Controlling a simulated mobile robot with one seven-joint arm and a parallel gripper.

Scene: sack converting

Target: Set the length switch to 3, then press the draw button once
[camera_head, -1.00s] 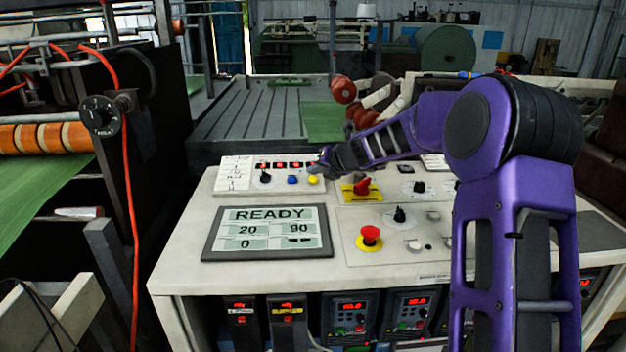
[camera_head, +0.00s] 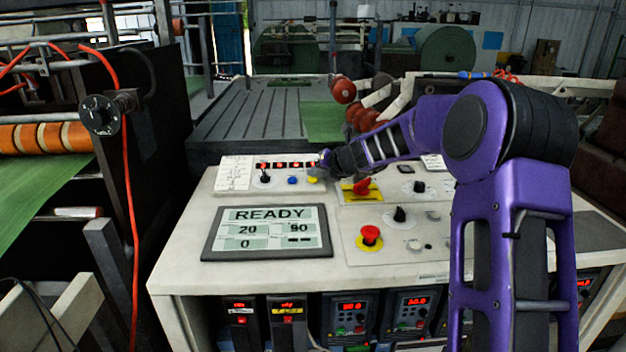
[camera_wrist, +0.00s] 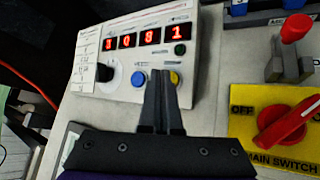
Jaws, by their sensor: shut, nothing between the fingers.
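A small white control panel (camera_wrist: 140,60) shows in the wrist view with red digits, a black knob (camera_wrist: 104,72), a blue button (camera_wrist: 138,79), a yellow button (camera_wrist: 174,78) and a dark green button (camera_wrist: 180,49). In the head view the same black knob (camera_head: 265,175), blue button (camera_head: 292,180) and yellow button (camera_head: 312,180) stand at the console's back left. The labels are too small to read, so I cannot tell which is the length switch or draw button. My gripper (camera_wrist: 160,76) is shut and empty, its tips over the panel between blue and yellow; contact cannot be told.
A red main switch (camera_wrist: 284,124) on a yellow plate lies right of my gripper. A red mushroom button (camera_head: 370,235) and a black knob (camera_head: 400,214) stand nearer the front. A screen (camera_head: 267,232) reads READY, 20, 90 and 0. Rollers and green sheet lie left.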

